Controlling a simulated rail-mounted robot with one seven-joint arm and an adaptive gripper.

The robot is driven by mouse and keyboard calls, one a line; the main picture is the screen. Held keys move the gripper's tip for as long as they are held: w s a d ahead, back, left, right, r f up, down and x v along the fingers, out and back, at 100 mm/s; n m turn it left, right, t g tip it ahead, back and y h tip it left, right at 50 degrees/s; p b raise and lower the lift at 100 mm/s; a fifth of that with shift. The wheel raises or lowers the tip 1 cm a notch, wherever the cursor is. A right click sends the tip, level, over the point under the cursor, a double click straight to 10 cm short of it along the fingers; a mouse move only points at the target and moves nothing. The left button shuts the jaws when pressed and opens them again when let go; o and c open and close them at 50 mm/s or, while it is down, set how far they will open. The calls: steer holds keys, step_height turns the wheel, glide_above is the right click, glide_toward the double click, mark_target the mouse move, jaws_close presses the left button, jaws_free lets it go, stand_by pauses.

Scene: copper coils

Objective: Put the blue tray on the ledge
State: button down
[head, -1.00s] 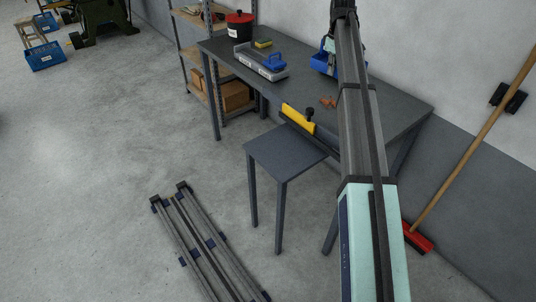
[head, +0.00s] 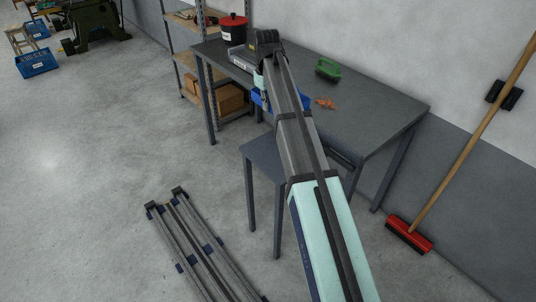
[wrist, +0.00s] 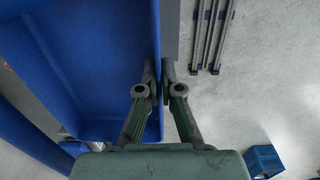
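The blue tray (wrist: 95,60) fills the left of the wrist view. My gripper (wrist: 159,80) is closed on its right wall, one finger on each side. In the head view only bits of the tray (head: 263,100) show beside my arm, which hides the gripper and most of the tray. It is over the near-left part of the dark table, apparently held up. A lower dark surface (head: 262,152), which looks to be the ledge, stands against the table's front, partly behind my arm.
The dark table (head: 375,110) holds a green brush (head: 328,68), small copper-coloured pieces (head: 326,103), a grey case (head: 240,58) and a red-black pot (head: 233,28). A red broom (head: 410,233) leans at right. Metal rails (head: 195,245) lie on the floor. The table's right part is mostly clear.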

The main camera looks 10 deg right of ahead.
mark_target(268, 160)
step_height(268, 160, down, 24)
steer(key=p, duration=0.2)
steer(key=shift+f+p, duration=0.15)
steer(key=shift+p, duration=0.15)
steer(key=shift+f, duration=0.1)
steer(key=c, duration=1.3)
jaws_free()
step_height(268, 160, up, 12)
steer(key=shift+a+r+b, duration=0.1)
steer(key=shift+r+b, duration=0.05)
steer(key=shift+b, duration=0.8)
